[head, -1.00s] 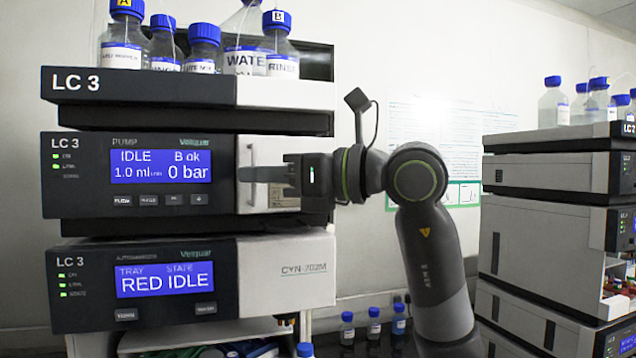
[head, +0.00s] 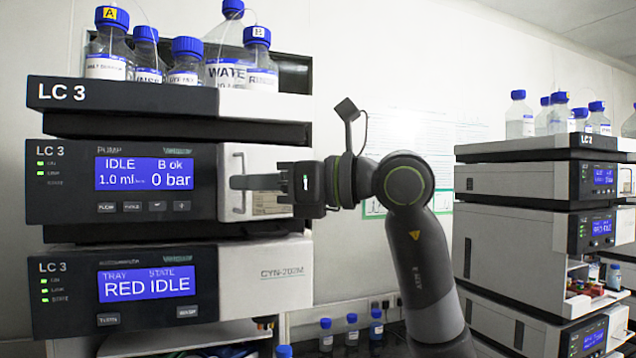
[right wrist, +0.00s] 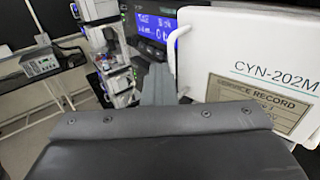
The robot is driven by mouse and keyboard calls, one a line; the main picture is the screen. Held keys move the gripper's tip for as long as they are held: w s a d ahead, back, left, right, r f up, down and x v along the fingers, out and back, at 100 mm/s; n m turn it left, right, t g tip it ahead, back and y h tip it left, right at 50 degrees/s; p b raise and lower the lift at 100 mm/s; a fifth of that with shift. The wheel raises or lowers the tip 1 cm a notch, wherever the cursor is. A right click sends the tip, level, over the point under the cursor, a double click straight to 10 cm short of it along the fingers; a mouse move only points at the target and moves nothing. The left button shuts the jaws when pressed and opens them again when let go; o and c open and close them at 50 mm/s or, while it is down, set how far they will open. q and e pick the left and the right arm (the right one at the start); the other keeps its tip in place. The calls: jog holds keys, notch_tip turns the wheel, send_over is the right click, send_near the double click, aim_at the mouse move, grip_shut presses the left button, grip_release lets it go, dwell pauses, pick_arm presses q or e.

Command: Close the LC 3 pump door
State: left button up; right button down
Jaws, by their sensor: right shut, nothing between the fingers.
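The LC 3 pump (head: 120,181) is the middle unit of the near stack, with a blue screen reading IDLE and 0 bar. Its white door (head: 265,160) is the panel right of the screen; it looks close to flush, but I cannot tell whether it is fully shut. A pale upright handle (head: 241,203) is at its left edge. My right gripper (head: 236,182) is shut and empty, in front of the door across the handle; contact is unclear. The right wrist view shows the door (right wrist: 235,40), its handle (right wrist: 174,55) and my fingers (right wrist: 158,85). My left gripper is not visible.
Blue-capped bottles (head: 187,62) stand on top of the near stack. The autosampler unit (head: 150,285) sits below the pump. The LC 2 stack (head: 510,230) stands at the right. Small blue-capped bottles (head: 352,330) stand low behind my arm.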

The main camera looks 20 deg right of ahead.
pick_arm(q)
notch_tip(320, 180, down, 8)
jog(key=b, duration=0.8)
pick_arm(e)
jog(key=s+d+m, duration=1.1)
jog(key=d+m, duration=0.2)
jog(key=m, duration=0.5)
pick_arm(q)
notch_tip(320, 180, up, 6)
jog(key=p, duration=0.6)
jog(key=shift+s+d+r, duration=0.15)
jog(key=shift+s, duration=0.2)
pick_arm(e)
jog(key=w+d+x, duration=0.1)
jog(key=w+x, duration=0.1)
jog(key=x, duration=1.1)
jog(key=shift+w, duration=0.15)
